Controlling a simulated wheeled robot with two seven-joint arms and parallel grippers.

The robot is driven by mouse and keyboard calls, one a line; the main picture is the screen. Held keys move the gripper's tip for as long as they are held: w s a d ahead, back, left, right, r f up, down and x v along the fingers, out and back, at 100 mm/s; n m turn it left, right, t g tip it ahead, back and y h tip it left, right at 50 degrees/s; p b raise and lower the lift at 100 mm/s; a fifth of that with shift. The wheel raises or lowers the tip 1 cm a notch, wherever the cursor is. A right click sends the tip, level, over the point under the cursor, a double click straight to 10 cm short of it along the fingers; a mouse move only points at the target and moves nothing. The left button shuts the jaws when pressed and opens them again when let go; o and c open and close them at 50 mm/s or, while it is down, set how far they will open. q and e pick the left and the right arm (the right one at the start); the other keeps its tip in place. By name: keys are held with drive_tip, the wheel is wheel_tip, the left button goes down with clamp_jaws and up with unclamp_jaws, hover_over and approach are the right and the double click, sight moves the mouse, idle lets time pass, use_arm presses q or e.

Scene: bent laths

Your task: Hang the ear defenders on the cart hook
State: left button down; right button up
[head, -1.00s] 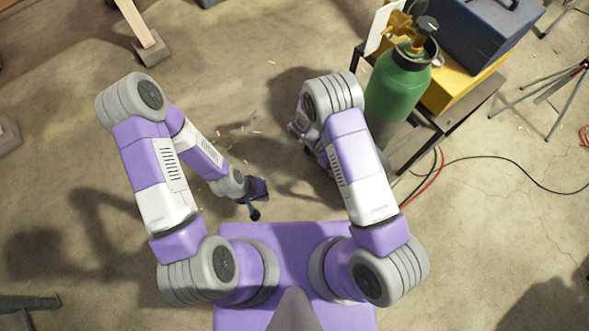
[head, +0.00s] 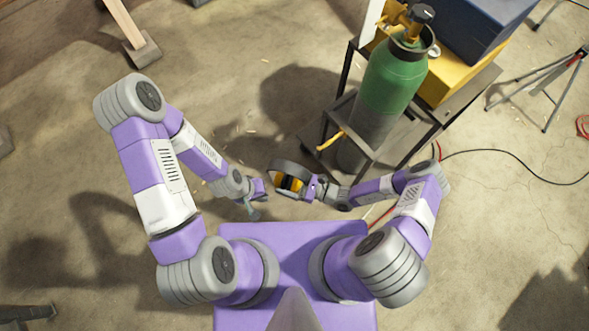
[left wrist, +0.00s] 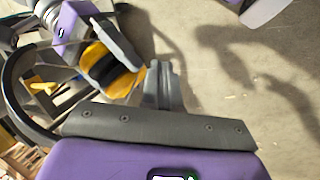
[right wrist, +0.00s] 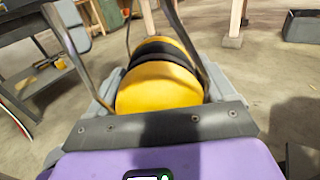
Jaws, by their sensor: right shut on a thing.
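The ear defenders (head: 288,183) have yellow and black cups and a dark headband. My right gripper (head: 303,187) is shut on them, with its fingers either side of a cup in the right wrist view (right wrist: 158,88). They hang in the air left of the cart, apart from the hook. The yellow cart hook (head: 331,141) sticks out from the cart's near left side, up and right of the ear defenders. My left gripper (head: 253,212) is shut and empty, lower left of them. Its fingers meet in the left wrist view (left wrist: 163,85).
The dark metal cart (head: 434,127) carries a green gas cylinder (head: 393,80), a yellow case (head: 455,82) and a blue toolbox (head: 482,35). Hoses lie right of it, near a tripod (head: 548,88). Open concrete floor (head: 215,75) lies to the left.

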drive_tip(key=w+d+f+m+t+h+b, duration=0.3)
drive_tip(key=w+d+f+t+b, duration=0.1)
drive_tip(key=w+d+b, duration=0.2)
drive_tip(key=w+d+f+m+t+h+b, duration=0.3)
drive_tip(key=w+d+f+t+b, duration=0.1)
drive_tip(key=w+d, duration=0.4)
drive_tip(key=shift+w+d+f+b, duration=0.2)
drive_tip(key=shift+d+f+b, duration=0.5)
drive_tip(key=shift+b, duration=0.4)
idle(0.9)
drive_tip(key=shift+f, duration=0.1)
drive_tip(key=o, duration=1.2)
drive_tip(key=shift+c, duration=0.2)
